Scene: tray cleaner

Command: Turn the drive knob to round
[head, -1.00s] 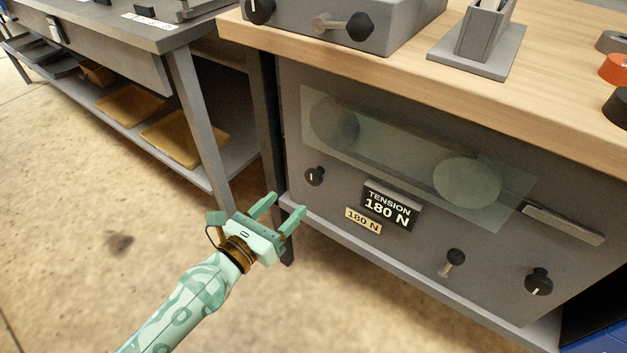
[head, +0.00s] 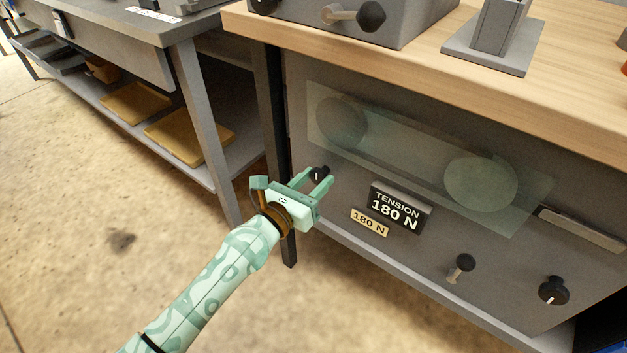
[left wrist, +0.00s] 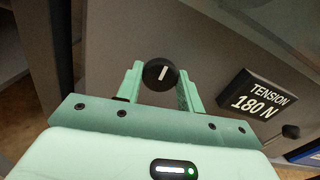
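A black round knob with a white pointer line (head: 319,174) sits on the grey front panel (head: 455,235), below the left end of the belt window. My left gripper (head: 314,180) is open, with its two green fingers on either side of this knob. In the left wrist view the knob (left wrist: 160,74) shows between the fingertips, its white line close to upright and leaning slightly right. I cannot tell whether the fingers touch it. Another black knob with a white line (head: 553,290) is at the panel's lower right. My right gripper is not in view.
A dark "TENSION 180 N" sign (head: 399,207) and a tan "180 N" plate (head: 370,222) are right of the gripper. A small lever (head: 460,267) sticks out lower right. The wooden bench top (head: 430,75) overhangs above. A table leg (head: 205,130) stands left.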

